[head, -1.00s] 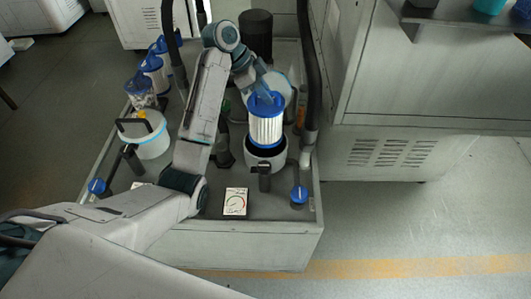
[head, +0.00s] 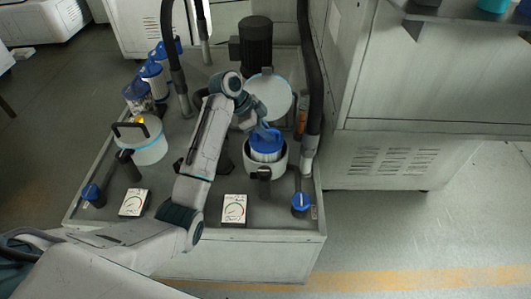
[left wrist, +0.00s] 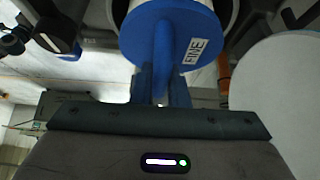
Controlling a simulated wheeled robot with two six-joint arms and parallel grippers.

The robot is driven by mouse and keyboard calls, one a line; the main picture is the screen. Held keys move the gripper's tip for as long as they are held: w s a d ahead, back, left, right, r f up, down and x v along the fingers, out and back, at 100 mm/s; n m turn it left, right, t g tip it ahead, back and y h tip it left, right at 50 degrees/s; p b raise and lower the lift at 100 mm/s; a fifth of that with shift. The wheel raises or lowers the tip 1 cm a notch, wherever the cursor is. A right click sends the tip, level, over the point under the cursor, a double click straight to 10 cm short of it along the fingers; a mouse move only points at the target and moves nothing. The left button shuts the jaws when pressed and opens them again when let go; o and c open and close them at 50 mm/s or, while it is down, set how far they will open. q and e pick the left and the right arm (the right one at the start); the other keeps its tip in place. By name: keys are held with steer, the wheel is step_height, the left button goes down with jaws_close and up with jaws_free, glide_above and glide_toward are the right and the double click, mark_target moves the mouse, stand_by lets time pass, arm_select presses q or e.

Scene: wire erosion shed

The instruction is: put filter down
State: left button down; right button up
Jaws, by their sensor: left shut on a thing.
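The filter (head: 266,150) has a blue top with a handle and a white pleated body. It sits mostly inside a round white housing (head: 279,168), with only its upper part above the rim. My left gripper (head: 266,134) is shut on the filter's handle from above. In the left wrist view the blue filter top (left wrist: 197,20) carries a label reading FINE, and the handle runs down between the fingers (left wrist: 162,85). Whether the filter rests on the housing's bottom is hidden. My right gripper is not in view.
A round pale lid (head: 270,98) stands behind the housing. A closed canister (head: 148,150) and several blue-topped filters (head: 153,76) are at the left. Gauges (head: 234,209) and a blue valve knob (head: 300,202) lie in front. A dark hose (head: 313,90) rises at the right.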

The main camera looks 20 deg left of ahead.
mark_target(261, 140)
arm_select(q)
step_height(261, 140, down, 6)
steer(key=shift+f, duration=0.15)
step_height(261, 140, down, 3)
steer(key=shift+f, duration=0.25)
steer(key=c, duration=1.4)
jaws_free()
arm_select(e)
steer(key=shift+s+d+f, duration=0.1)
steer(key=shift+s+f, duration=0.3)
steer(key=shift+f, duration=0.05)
